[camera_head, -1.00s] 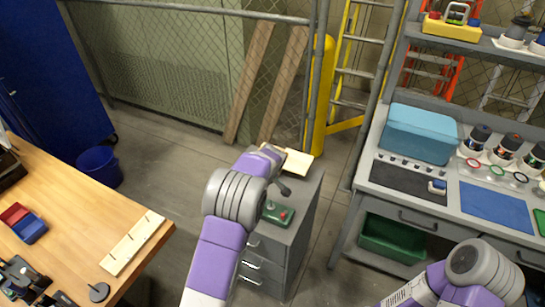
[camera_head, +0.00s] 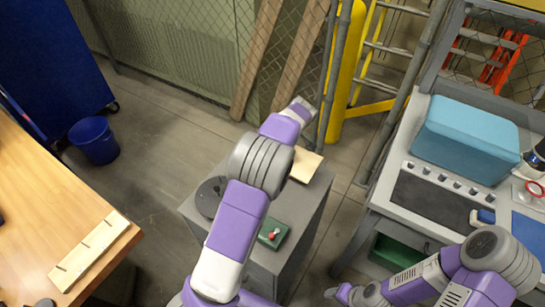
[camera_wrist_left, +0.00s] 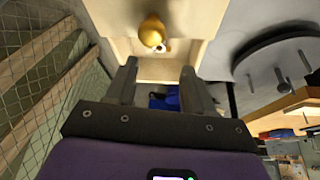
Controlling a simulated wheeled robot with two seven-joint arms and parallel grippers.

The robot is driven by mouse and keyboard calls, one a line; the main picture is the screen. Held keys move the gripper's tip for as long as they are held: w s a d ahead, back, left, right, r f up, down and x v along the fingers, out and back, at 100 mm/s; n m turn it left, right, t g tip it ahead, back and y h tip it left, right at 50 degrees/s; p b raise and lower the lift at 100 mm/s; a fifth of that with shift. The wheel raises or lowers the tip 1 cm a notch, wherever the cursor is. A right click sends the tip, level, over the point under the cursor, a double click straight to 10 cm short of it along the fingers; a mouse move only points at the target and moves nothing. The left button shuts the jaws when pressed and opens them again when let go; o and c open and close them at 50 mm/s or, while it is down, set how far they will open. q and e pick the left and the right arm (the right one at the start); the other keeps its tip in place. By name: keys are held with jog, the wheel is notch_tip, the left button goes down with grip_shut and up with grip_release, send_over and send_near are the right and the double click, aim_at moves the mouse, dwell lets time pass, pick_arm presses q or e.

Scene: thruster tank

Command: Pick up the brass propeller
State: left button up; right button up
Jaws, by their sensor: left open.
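The brass propeller (camera_wrist_left: 152,32) shows in the left wrist view as a rounded golden shape in a pale wooden tray (camera_wrist_left: 186,14). The tray also shows in the head view (camera_head: 306,165), partly behind my left arm, on a grey cabinet; the propeller cannot be made out there. My left gripper (camera_wrist_left: 158,66) is open and empty, its two dark fingers pointing at the tray with the propeller just beyond, between and ahead of the tips. In the head view its fingers are hidden. My right arm's end (camera_head: 343,293) is low at the right, and its jaws are unclear.
A dark disc (camera_head: 210,196) and a green box with a red knob (camera_head: 272,235) sit on the cabinet (camera_head: 313,205) beside my left arm. A wooden table (camera_head: 40,190) is at the left. A grey workbench with a blue case (camera_head: 466,138) is at the right.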

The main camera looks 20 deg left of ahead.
pick_arm(q)
jog(key=shift+b+x, duration=0.4)
jog(key=shift+x, duration=0.85)
jog(key=b+x, duration=0.2)
jog(key=x, duration=0.3)
jog(key=shift+w+a+f, duration=0.1)
jog(key=shift+f, duration=0.15)
jog(key=shift+r, duration=0.15)
grip_shut()
